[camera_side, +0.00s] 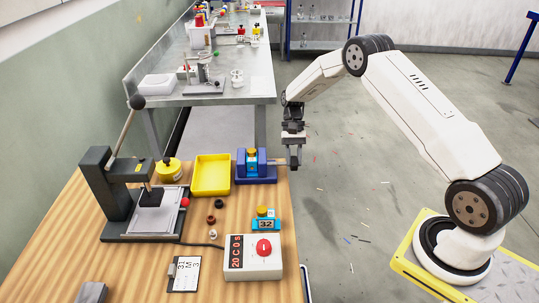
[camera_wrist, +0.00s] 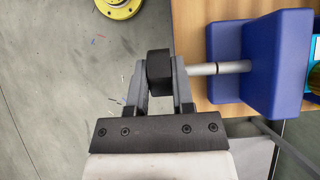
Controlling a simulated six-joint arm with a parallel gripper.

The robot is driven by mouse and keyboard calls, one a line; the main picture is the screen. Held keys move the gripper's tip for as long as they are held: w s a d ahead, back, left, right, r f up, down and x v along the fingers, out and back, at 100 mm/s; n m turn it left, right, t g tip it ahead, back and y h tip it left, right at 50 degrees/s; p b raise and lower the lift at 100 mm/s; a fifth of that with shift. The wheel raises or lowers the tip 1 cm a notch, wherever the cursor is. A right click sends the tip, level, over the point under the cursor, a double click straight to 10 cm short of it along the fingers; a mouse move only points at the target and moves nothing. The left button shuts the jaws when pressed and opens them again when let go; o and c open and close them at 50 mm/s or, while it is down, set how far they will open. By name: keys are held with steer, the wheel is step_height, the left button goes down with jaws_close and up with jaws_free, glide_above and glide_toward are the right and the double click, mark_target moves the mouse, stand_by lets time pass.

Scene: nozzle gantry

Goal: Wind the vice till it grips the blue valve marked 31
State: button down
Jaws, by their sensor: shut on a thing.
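The blue vice (camera_side: 256,178) stands at the right edge of the wooden bench; its body (camera_wrist: 275,60) fills the right of the wrist view. A light-blue valve (camera_side: 251,165) with a yellow part sits between the vice jaws; its number cannot be read, and only a sliver shows at the wrist view's right edge (camera_wrist: 314,50). Whether the jaws touch it cannot be told. My gripper (camera_side: 293,162) is at the outer end of the vice's screw (camera_wrist: 225,67). In the wrist view, its fingers (camera_wrist: 160,90) are shut on the black handle knob (camera_wrist: 158,66).
A second blue valve (camera_side: 265,223) marked 32 stands in front of the vice. A yellow tray (camera_side: 210,175), a press (camera_side: 110,195), a white box with a red button (camera_side: 254,262) and a card with 31 on it (camera_side: 185,275) are nearby. Open floor lies right of the bench.

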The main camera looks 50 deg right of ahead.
steer(key=shift+w+d+g+y, duration=0.1)
steer(key=shift+g+y, duration=0.3)
steer(key=shift+c, duration=2.4)
jaws_free()
steer(key=v, duration=0.7)
steer(key=shift+w+d+r, duration=0.2)
steer(key=shift+r, duration=0.05)
